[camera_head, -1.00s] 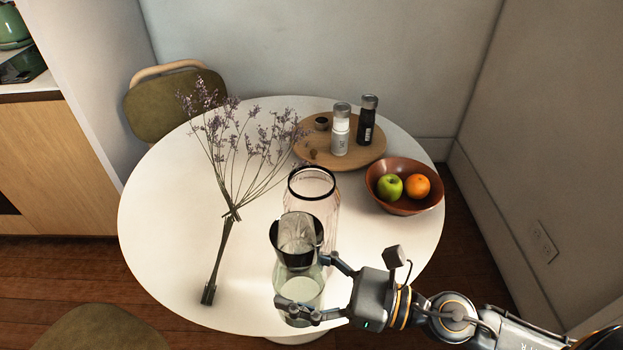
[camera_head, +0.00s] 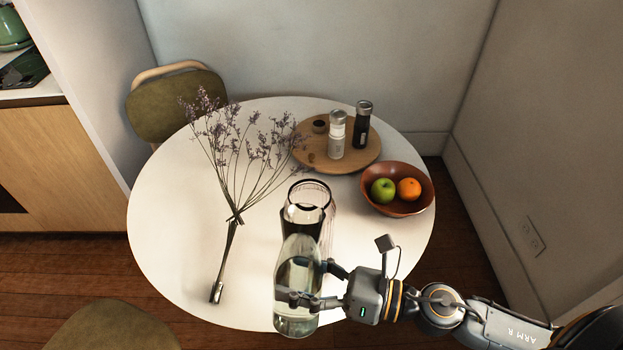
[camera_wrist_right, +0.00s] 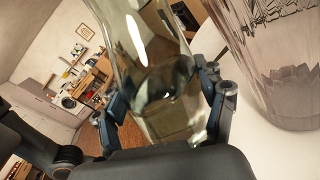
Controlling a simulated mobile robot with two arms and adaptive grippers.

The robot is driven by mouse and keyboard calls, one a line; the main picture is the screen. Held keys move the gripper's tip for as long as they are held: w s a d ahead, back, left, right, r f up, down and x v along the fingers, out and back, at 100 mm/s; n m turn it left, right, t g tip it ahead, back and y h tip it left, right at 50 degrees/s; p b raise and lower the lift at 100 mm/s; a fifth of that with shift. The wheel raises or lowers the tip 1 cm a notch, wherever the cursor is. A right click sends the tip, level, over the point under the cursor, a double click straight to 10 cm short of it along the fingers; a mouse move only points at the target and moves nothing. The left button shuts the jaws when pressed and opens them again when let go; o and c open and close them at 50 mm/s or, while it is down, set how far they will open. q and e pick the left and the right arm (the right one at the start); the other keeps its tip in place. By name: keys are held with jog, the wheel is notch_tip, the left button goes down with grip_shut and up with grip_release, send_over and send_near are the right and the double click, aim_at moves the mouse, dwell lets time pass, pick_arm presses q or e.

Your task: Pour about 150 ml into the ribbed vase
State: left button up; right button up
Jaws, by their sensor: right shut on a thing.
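The ribbed vase (camera_head: 329,222) is a tall pinkish clear vessel with a dark rim, standing on the round table; its ribs show in the wrist view (camera_wrist_right: 275,75). My right gripper (camera_head: 299,300) is shut on a clear glass carafe (camera_head: 297,262) with a dark collar, on the near side of the vase. The carafe is tilted, its neck end leaning away toward the vase and overlapping its rim in the head view. In the wrist view the carafe (camera_wrist_right: 148,70) sits between both fingers. I cannot tell whether liquid is flowing or how much is in the vase. My left gripper is not in view.
Dried lavender stems (camera_head: 232,215) lie left of the vase on the white table (camera_head: 170,230). A wooden bowl (camera_head: 410,208) with an apple and an orange stands right. A round board (camera_head: 350,168) with two shakers stands behind. Chairs are at the left.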

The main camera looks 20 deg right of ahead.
aim_at(296, 270)
jog(key=r+m+p, duration=0.2)
jog(key=p, duration=0.1)
jog(key=r+m+p, duration=0.2)
jog(key=p, duration=0.2)
jog(key=s+r+m+g+p, duration=0.1)
jog(key=r+m+p, duration=0.1)
jog(key=r+p, duration=0.1)
jog(key=shift+a+p, duration=0.3)
jog(key=shift+s+a+r+m+p, duration=0.1)
jog(key=shift+s+r+m+p, duration=0.1)
jog(key=shift+r+m+p, duration=1)
jog(key=shift+f+p, duration=0.2)
jog(key=shift+p, duration=0.1)
jog(key=shift+w+d+r+m+g+p, duration=0.1)
jog(key=shift+w+r+m+g+p, duration=0.1)
jog(key=shift+r+m+p, duration=0.35)
jog(key=shift+w+d+r+m+g+p, duration=0.15)
jog(key=shift+w+r+g+p, duration=0.1)
jog(key=shift+p, duration=0.55)
jog(key=shift+s+a+r, duration=0.15)
jog(key=shift+s, duration=0.05)
jog(key=shift+s+a, duration=0.1)
jog(key=shift+s, duration=0.05)
jog(key=shift+r+m+p, duration=0.2)
jog(key=shift+m+p, duration=0.1)
jog(key=shift+p, duration=0.25)
dwell(0.5)
